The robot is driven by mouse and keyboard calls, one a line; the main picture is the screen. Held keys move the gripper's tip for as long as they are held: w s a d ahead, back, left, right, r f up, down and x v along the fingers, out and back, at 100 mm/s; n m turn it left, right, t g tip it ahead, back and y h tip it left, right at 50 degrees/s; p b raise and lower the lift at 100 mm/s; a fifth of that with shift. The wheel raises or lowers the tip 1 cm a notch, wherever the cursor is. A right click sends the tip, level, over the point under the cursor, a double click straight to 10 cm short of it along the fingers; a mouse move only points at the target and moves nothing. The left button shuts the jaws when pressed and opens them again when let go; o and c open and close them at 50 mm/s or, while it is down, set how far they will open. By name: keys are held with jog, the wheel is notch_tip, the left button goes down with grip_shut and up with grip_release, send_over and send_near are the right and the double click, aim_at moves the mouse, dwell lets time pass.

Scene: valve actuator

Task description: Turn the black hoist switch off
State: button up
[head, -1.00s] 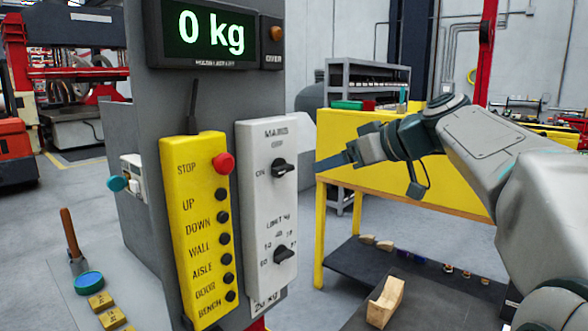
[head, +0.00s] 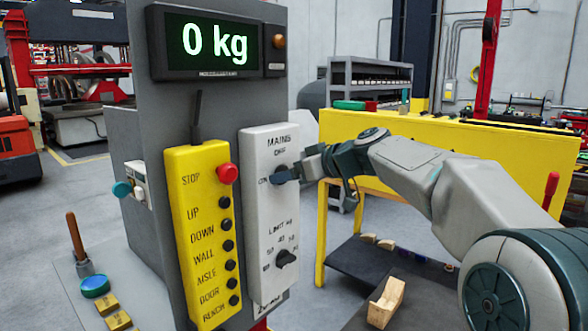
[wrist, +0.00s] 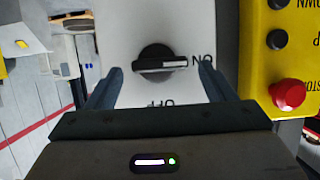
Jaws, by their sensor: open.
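The black hoist switch (wrist: 158,60) is a round knob with a pale pointer line on the white MAINS panel (head: 262,215). In the wrist view, which is upside down, its pointer line aims at the ON label. The OFF label is partly hidden by my gripper. My gripper (wrist: 158,84) is open, its two fingers on either side of the knob with gaps showing; I cannot tell whether the tips reach its depth. In the head view my gripper (head: 284,176) covers most of the knob.
A second black knob (head: 286,258), marked LIMIT, sits lower on the white panel. The yellow pendant (head: 200,235) with a red STOP button (head: 227,173) and several black buttons is just left. A display (head: 215,45) above reads 0 kg. A yellow bench (head: 400,140) stands behind my arm.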

jog(key=shift+w+a, duration=0.1)
jog(key=shift+a, duration=0.05)
jog(key=shift+c, duration=0.3)
jog(key=c, duration=0.9)
jog(key=shift+f, duration=0.1)
jog(key=m+g+y+b, duration=0.1)
jog(key=m+y, duration=0.1)
jog(key=m, duration=0.2)
jog(key=w+d+f+m+g+y+b, duration=0.1)
jog(key=m+y, duration=0.1)
jog(key=m, duration=0.2)
jog(key=m+g+y+b, duration=0.1)
jog(key=m+y+b, duration=0.1)
jog(key=m, duration=0.3)
jog(key=shift+w+d+f+g+y, duration=0.15)
jog(key=shift+w+g+y, duration=0.1)
jog(key=shift+g+y, duration=0.05)
jog(key=shift+m, duration=0.3)
